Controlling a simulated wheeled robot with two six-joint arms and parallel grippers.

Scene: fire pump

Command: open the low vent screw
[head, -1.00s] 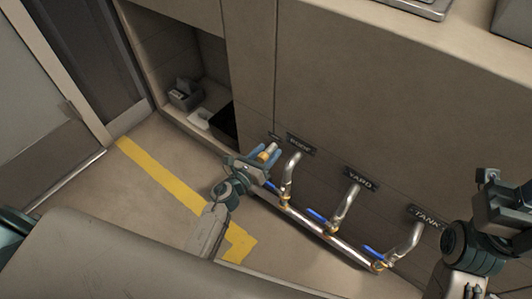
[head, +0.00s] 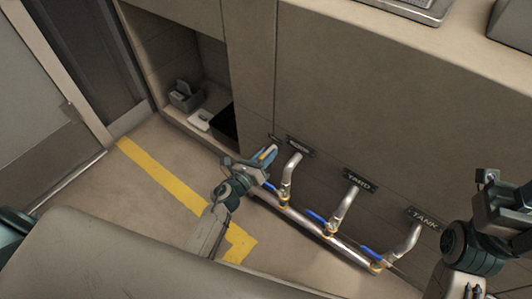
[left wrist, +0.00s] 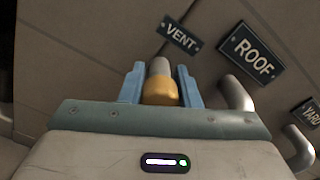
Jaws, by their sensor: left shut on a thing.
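The vent screw has a brass-coloured knob (left wrist: 160,93) on a short grey stem below the VENT plate (left wrist: 181,36) in the left wrist view. My left gripper (left wrist: 159,82) has its blue fingers on either side of the knob and is shut on it. In the head view my left gripper (head: 267,155) reaches low to the cabinet front, and its fingers mostly hide the knob there. My right gripper (head: 507,205) is at the right edge, partly cut off, and its jaws cannot be made out.
To the right of the screw, silver pipes rise from a low manifold (head: 308,227) with blue-handled valves, under the ROOF (left wrist: 252,54), YARD (head: 360,181) and TANK (head: 424,217) plates. An open cubby (head: 178,55) holds a grey box. The floor with yellow tape is clear.

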